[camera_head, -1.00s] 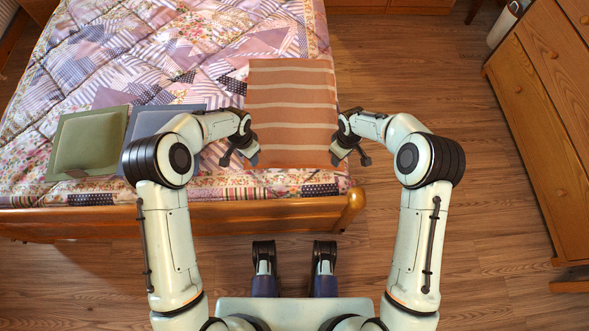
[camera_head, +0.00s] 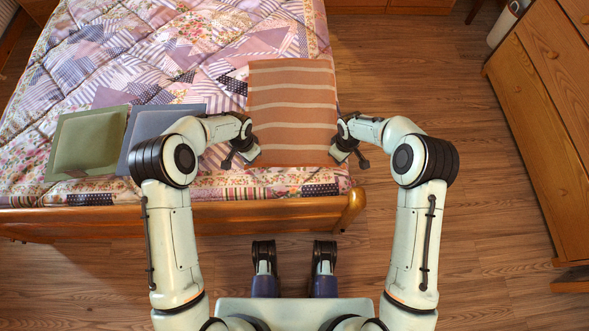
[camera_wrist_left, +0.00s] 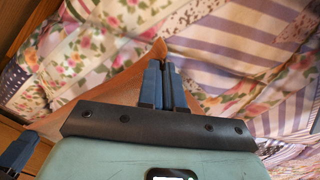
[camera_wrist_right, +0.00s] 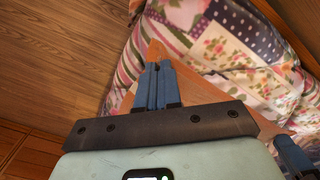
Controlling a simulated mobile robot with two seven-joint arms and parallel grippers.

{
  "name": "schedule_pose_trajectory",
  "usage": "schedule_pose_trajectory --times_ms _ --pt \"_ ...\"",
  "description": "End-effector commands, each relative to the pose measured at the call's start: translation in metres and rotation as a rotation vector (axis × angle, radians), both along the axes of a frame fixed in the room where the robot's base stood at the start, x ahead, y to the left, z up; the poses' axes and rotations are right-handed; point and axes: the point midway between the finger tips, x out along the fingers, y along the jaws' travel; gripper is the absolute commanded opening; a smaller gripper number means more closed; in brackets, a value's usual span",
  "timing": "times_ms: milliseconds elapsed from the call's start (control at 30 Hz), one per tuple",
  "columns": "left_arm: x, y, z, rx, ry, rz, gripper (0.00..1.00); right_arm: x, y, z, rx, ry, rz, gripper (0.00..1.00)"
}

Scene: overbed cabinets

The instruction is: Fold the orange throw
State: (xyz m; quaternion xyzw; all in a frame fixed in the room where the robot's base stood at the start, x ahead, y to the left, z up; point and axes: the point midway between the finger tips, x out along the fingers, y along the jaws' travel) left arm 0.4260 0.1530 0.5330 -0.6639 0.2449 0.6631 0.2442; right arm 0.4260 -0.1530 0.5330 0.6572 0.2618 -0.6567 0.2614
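The orange throw (camera_head: 292,105) with pale stripes lies flat on the bed's right side near the foot end, slightly skewed. My left gripper (camera_head: 248,156) is at its near left corner. In the left wrist view its fingers (camera_wrist_left: 160,80) are closed together with an orange corner (camera_wrist_left: 160,48) showing at the tips. My right gripper (camera_head: 341,153) is at the near right corner. In the right wrist view its fingers (camera_wrist_right: 155,82) are closed together, with an orange corner (camera_wrist_right: 156,50) poking out past them.
A green cushion (camera_head: 88,142) and a grey-blue cushion (camera_head: 150,125) lie left of the throw on the patchwork bed (camera_head: 190,50). The wooden bed footboard (camera_head: 110,222) runs along the near edge. A wooden dresser (camera_head: 545,110) stands at the right, with open floor between.

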Motion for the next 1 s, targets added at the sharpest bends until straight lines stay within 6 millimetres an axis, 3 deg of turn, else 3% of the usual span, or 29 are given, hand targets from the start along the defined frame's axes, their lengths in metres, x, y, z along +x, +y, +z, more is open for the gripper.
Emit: schedule_pose_trajectory --times_ms 533,1000 --pt "-0.002 0.002 0.001 0.003 0.005 0.001 0.0 -0.001 -0.002 0.002 -0.003 0.001 -0.002 0.0" --pt "0.002 0.001 0.047 0.002 -0.013 0.001 0.0 0.002 -0.001 0.048 -0.002 -0.014 -0.001 0.0"
